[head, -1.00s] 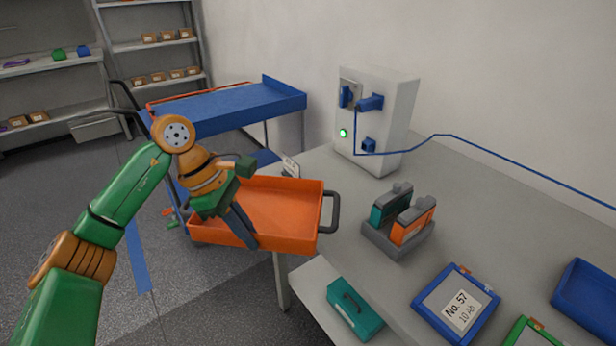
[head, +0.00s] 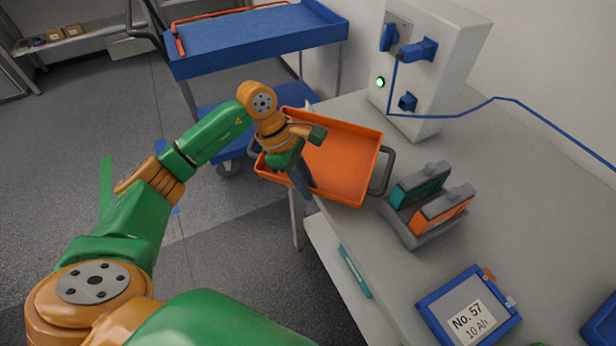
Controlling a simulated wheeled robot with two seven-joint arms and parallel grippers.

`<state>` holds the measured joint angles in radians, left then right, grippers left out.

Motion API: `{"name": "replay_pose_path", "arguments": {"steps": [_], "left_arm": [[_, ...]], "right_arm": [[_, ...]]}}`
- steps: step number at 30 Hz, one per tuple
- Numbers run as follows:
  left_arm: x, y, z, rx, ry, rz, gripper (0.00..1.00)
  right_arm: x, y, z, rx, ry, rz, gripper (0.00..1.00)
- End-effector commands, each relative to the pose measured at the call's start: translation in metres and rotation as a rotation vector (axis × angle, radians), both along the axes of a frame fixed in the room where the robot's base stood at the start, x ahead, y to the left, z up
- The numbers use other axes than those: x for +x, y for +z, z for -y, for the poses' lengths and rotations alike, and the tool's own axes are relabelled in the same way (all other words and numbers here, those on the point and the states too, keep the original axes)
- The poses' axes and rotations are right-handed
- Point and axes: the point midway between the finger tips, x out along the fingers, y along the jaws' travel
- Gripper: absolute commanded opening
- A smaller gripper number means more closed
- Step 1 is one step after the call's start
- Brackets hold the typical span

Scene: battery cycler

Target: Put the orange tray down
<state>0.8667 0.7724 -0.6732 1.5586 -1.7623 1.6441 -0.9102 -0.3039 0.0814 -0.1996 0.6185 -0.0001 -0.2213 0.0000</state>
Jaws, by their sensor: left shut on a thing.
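The orange tray (head: 345,160) is in the middle of the head view, empty, with a grey handle at its right and left ends. It is tilted in the picture and overlaps the left edge of the grey table (head: 510,220). I cannot tell whether its underside touches the table. My left gripper (head: 308,165) is shut on the orange tray at its near left side; the hand hides part of that wall and the fingertips. My right gripper is not in view.
A grey holder (head: 412,232) with a teal and an orange battery stands right of the tray. Behind it is a white cycler (head: 440,70) with a blue cable. A blue cart (head: 255,40) stands behind left.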

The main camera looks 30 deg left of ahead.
Motion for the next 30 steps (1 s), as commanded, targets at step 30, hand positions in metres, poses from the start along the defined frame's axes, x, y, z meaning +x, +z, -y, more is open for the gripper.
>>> {"name": "replay_pose_path", "arguments": {"steps": [30], "left_arm": [[-0.004, 0.081, -0.035, -0.001, 0.004, 0.002, 0.36]], "right_arm": [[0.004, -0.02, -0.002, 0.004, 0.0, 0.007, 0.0]]}}
